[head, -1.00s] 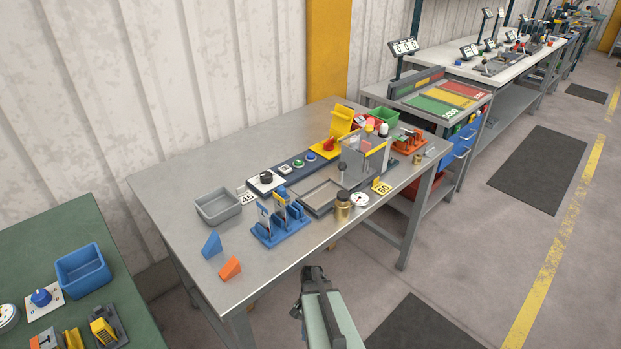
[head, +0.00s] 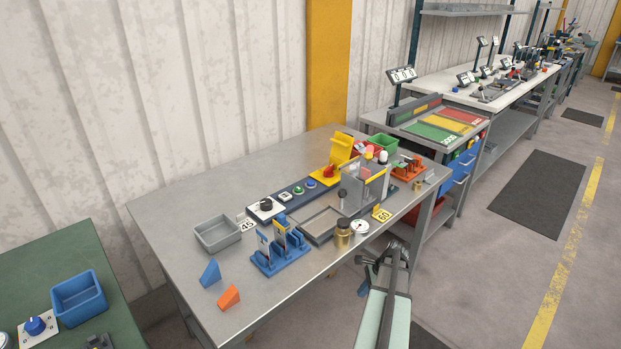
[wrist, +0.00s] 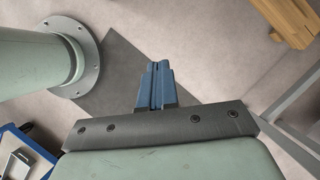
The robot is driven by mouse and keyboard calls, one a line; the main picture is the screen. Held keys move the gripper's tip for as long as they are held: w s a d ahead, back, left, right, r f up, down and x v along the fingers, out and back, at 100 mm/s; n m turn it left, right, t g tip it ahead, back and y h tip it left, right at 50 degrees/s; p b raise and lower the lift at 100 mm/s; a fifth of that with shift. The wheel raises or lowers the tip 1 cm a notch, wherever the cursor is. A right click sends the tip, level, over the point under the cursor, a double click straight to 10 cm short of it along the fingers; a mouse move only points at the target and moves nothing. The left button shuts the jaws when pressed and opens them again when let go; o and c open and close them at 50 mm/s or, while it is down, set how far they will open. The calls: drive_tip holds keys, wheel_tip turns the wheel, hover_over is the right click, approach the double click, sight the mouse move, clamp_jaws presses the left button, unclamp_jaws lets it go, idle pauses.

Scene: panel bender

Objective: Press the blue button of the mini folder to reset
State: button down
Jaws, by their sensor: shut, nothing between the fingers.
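The mini folder (head: 318,222) stands on the grey metal table, with a dark control strip along its back. The small blue button (head: 310,183) is on that strip, between a green button (head: 298,190) and a red knob on a yellow box (head: 330,172). My gripper (head: 362,290) is in front of the table's front edge, below the tabletop and well apart from the button. In the wrist view its blue fingers (wrist: 159,82) are together and empty, over the floor.
A clear guard (head: 372,185) stands upright right of the folder. A brass weight (head: 342,234) and a round dial (head: 360,227) sit near the front edge. A blue rack (head: 280,255) and grey bin (head: 217,233) are to the left.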

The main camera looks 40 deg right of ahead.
drive_tip(key=s+d+r+m+t+h, duration=0.2)
drive_tip(key=s+d+r+m, duration=0.2)
drive_tip(key=d+r, duration=0.5)
drive_tip(key=s+d+r+m+t+h, duration=0.2)
drive_tip(key=s+d+r+m, duration=0.4)
drive_tip(key=d, duration=0.5)
drive_tip(key=w+d+r+n+t+h, duration=0.1)
drive_tip(key=w+d+r, duration=0.1)
drive_tip(key=r, duration=0.6)
drive_tip(key=w+d+r, duration=0.1)
drive_tip(key=w+r, duration=0.1)
drive_tip(key=r, duration=0.6)
drive_tip(key=w+a+r+n, duration=0.3)
drive_tip(key=w+a+r, duration=0.2)
drive_tip(key=w+r, duration=0.35)
drive_tip(key=w+a+r+n, duration=0.3)
drive_tip(key=w+a+r, duration=0.3)
drive_tip(key=r, duration=0.4)
drive_tip(key=w+a+f+n+g, duration=0.1)
drive_tip(key=w+a+n+g, duration=0.1)
drive_tip(key=w, duration=0.6)
drive_tip(key=w+a+f+n+g, duration=0.2)
drive_tip(key=w+a+n+g, duration=0.1)
drive_tip(key=w+n, duration=0.2)
drive_tip(key=w+a+f+n+g+y, duration=0.1)
drive_tip(key=w+a+n+g, duration=0.1)
drive_tip(key=w, duration=0.8)
drive_tip(key=shift+w+a+f+n+g, duration=0.3)
drive_tip(key=shift+n+g, duration=0.3)
drive_tip(key=shift+n, duration=0.5)
